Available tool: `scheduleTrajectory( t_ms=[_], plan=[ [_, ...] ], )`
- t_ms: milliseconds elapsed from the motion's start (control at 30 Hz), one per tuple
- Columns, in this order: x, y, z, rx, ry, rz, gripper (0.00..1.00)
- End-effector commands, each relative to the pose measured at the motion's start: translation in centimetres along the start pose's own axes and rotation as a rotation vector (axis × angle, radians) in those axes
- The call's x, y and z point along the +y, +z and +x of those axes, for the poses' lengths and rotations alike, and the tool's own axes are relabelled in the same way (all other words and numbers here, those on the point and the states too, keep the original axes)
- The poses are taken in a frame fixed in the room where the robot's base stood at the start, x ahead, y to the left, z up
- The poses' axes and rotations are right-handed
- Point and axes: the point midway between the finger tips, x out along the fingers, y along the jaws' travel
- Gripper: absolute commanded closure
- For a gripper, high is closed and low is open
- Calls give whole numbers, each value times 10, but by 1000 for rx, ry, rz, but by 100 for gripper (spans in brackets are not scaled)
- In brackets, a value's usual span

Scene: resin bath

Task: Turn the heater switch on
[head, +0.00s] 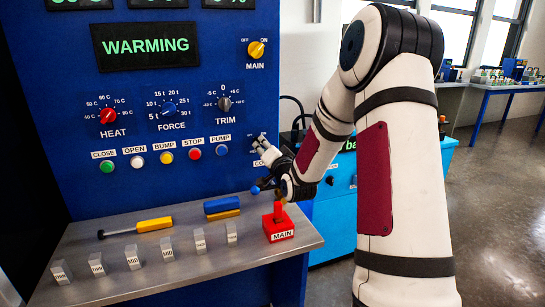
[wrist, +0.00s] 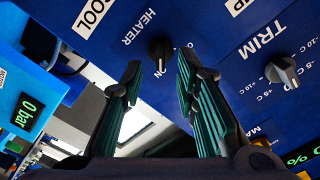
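In the wrist view the heater switch (wrist: 158,47) is a black rotary knob with a light pointer on the blue panel, beside the label HEATER. Its pointer points down in the picture, and part of a white position mark shows to its right. My gripper (wrist: 160,70) is open, with one dark green-lined finger on each side of the knob in this view. Nothing is held between the fingers. I cannot tell whether they touch the knob. In the head view my gripper (head: 265,148) is at the panel's right side and hides most of the switch.
The TRIM knob (wrist: 283,72) is to the right in the wrist view. Below my gripper in the head view, a red MAIN block (head: 279,225) stands on the grey shelf (head: 225,262), with a yellow-handled tool (head: 154,224) and several small labelled blocks.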

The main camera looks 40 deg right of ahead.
Motion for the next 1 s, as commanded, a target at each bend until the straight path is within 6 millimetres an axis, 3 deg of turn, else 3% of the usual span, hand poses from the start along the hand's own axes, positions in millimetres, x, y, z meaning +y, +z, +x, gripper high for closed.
scheduleTrajectory(
  t_ms=[200, 433, 600, 1000],
  plan=[
    [0, -1, -47, 1, 2, -1, 72],
    [1, -1, -81, 2, 2, 0, 72],
    [1, 0, -91, 2, 2, 0, 72],
    [1, 0, -91, 1, 1, 0, 72]
  ],
)
